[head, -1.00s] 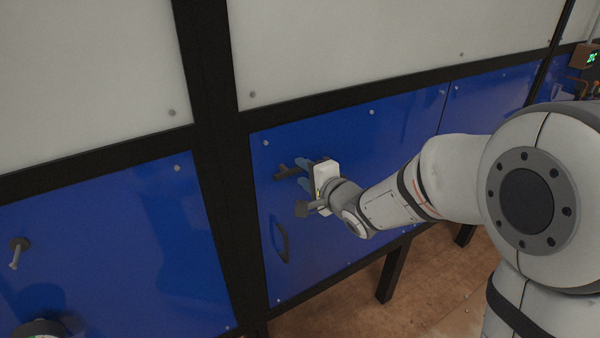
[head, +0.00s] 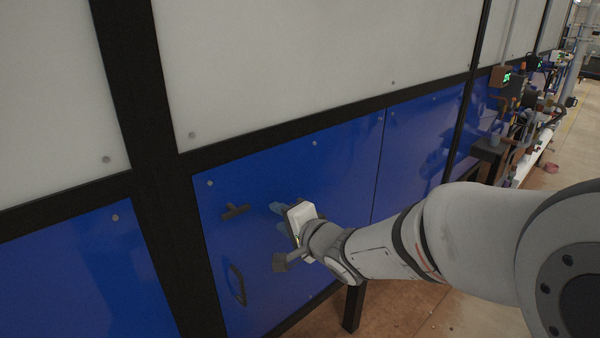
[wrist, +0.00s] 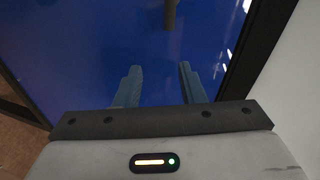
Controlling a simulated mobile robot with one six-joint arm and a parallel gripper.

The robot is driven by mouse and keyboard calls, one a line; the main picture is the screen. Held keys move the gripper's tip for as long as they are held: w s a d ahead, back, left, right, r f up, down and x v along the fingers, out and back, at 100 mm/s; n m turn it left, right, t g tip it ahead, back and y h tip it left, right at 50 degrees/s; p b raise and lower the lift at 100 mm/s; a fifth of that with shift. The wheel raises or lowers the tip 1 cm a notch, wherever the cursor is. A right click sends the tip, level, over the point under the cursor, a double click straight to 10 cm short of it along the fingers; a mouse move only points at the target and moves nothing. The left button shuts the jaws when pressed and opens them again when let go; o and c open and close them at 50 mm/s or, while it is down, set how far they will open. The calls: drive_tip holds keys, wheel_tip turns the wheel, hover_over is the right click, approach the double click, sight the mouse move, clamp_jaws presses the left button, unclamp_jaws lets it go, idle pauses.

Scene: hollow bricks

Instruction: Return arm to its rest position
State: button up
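My arm (head: 395,250) reaches from the right toward a blue panel door. My gripper (head: 277,217) is in front of the door, right of a dark latch handle (head: 235,211) and apart from it. In the wrist view its two blue-grey fingers (wrist: 160,70) are spread, with nothing between them but the blue door (wrist: 80,45) behind. The end of the latch handle (wrist: 170,14) shows beyond the fingertips at the top of the wrist view.
A dark curved pull handle (head: 238,285) is lower on the door. Black frame posts (head: 160,170) and white panels (head: 310,60) surround it. A black leg (head: 352,308) stands under the panels. Pipes and equipment (head: 515,110) are at the far right, beside open floor.

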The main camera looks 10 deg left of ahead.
drive_tip(key=s+d+f+n+g+h+b, duration=0.1)
drive_tip(key=s+d+n+h, duration=0.3)
drive_tip(key=d, duration=0.6)
drive_tip(key=s+d+f+m+g+h, duration=0.15)
drive_tip(key=d+h, duration=0.35)
drive_tip(key=d, duration=0.5)
drive_tip(key=s+d+f+n+g, duration=0.1)
drive_tip(key=s+d+n+g, duration=0.1)
drive_tip(key=s, duration=0.5)
drive_tip(key=s+d+f+n+g+h, duration=0.1)
drive_tip(key=s+d+f+n+g, duration=0.1)
drive_tip(key=s, duration=0.6)
drive_tip(key=shift+d+n+g+b, duration=0.4)
drive_tip(key=shift+d+n+g, duration=0.2)
drive_tip(key=shift+d, duration=0.25)
drive_tip(key=shift+c, duration=0.3)
